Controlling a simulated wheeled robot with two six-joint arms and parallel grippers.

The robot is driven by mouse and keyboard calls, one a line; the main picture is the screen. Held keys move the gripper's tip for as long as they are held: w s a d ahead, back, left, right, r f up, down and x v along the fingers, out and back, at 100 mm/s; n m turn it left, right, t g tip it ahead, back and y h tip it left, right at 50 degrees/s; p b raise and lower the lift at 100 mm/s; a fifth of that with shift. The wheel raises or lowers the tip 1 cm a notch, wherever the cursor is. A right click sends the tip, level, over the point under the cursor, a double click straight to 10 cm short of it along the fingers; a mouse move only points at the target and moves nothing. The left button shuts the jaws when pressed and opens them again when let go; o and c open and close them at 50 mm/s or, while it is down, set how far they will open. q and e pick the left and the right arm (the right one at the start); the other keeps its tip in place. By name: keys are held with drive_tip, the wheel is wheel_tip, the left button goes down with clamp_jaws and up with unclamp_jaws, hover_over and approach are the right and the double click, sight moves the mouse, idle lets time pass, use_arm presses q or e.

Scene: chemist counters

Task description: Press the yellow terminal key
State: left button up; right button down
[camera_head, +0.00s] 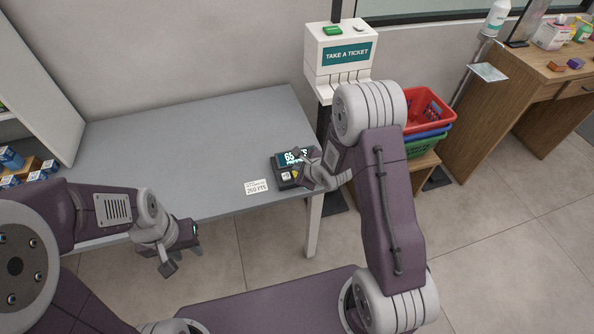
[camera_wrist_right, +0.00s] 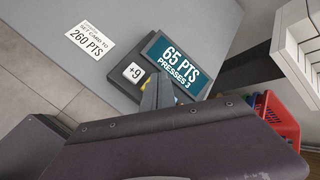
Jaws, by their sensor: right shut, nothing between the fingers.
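The dark card terminal (camera_head: 283,181) sits near the right end of the grey counter. Its screen (camera_wrist_right: 180,65) reads 65 PTS, PRESSES 3. A white +9 label (camera_wrist_right: 133,72) is beside the screen. Only a sliver of the yellow key (camera_wrist_right: 144,85) shows; the finger hides the rest. My right gripper (camera_wrist_right: 157,92) is shut and empty, its tip over or at the key; I cannot tell whether it touches. It also shows at the terminal in the head view (camera_head: 304,168). My left gripper (camera_head: 182,259) is open and empty in front of the counter, far from the terminal.
A card (camera_head: 256,187) reading 260 PTS lies left of the terminal. The ticket machine (camera_head: 340,55) stands behind, with stacked red, blue and green baskets (camera_head: 428,110) to the right. The counter's middle (camera_head: 190,140) is clear. Blue boxes (camera_head: 12,158) are far left.

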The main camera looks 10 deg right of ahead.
wheel_tip(320, 180, up, 5)
drive_tip(key=p, duration=0.5)
drive_tip(key=shift+r, duration=0.1)
idle(0.4)
idle(0.3)
